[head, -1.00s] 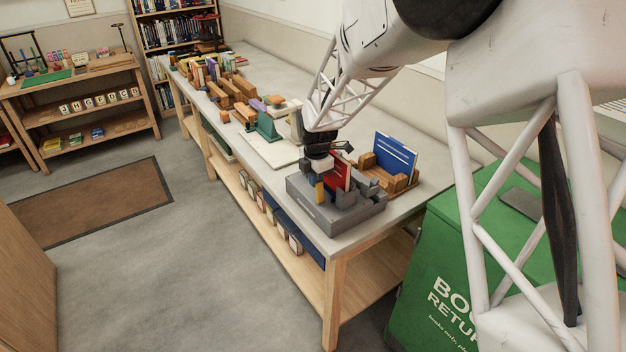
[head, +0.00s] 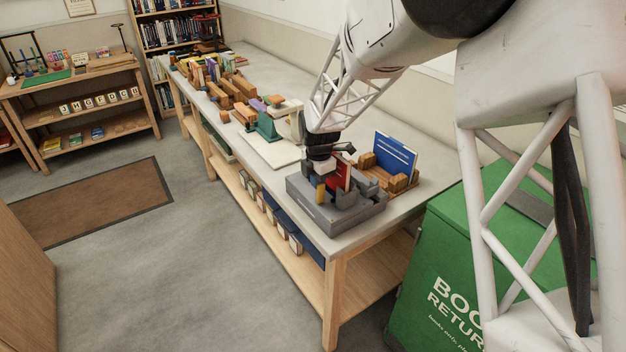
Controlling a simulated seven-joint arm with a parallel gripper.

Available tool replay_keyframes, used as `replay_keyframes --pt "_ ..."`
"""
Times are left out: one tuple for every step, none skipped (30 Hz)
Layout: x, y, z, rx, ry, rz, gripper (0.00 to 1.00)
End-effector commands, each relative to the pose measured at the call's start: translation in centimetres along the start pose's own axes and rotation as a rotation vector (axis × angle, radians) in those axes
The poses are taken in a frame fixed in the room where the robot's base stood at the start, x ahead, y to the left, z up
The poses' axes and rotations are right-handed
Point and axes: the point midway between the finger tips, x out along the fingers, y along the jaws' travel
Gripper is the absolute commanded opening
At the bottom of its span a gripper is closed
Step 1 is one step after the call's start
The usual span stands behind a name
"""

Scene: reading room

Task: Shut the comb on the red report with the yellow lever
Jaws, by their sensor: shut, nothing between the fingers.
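The grey binding machine (head: 305,200) sits at the near end of the long counter. The red report (head: 342,174) stands upright in it. The yellow lever (head: 320,189) shows as a small yellow patch on the machine's left part, just below my gripper. My gripper (head: 322,172) is shut with nothing in it and points down over the machine, left of the red report. Whether its fingertips touch the lever cannot be told at this size. The comb is too small or hidden to make out.
A wooden rack (head: 400,182) with a blue report (head: 395,156) stands just behind the machine to the right. A pale board (head: 270,150) and a green device (head: 268,130) are farther along the counter (head: 420,205). A green book return bin (head: 450,260) stands at right.

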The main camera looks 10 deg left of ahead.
Motion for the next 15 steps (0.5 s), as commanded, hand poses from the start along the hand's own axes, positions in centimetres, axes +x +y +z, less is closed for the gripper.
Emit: replay_keyframes --pt "1.88 -1.04 -0.32 0.000 0.010 -0.028 0.00" --pt "1.88 -1.11 -0.33 0.000 0.010 -0.028 0.00" --pt "1.88 -1.20 -0.33 0.000 0.011 -0.028 0.00" --pt "1.88 -1.26 -0.34 0.000 0.011 -0.029 0.00" --pt "1.88 -1.31 -0.34 0.000 0.011 -0.029 0.00" --pt "1.88 -1.35 -0.35 0.000 0.011 -0.029 0.00" --pt "1.88 -1.38 -0.35 0.000 0.011 -0.029 0.00" --pt "1.88 -1.39 -0.35 0.000 0.011 -0.029 0.00" --pt "1.88 -1.39 -0.36 0.000 0.011 -0.029 0.00" --pt "1.88 -1.39 -0.36 0.000 0.011 -0.029 0.00" --pt "1.88 -1.39 -0.36 0.000 0.011 -0.029 0.00" --pt "1.88 -1.39 -0.36 0.000 0.011 -0.029 0.00" --pt "1.88 -1.39 -0.36 0.000 0.011 -0.029 0.00" --pt "1.88 -1.39 -0.36 0.000 0.011 -0.030 0.00" --pt "1.88 -1.40 -0.37 0.000 0.011 -0.030 0.00"
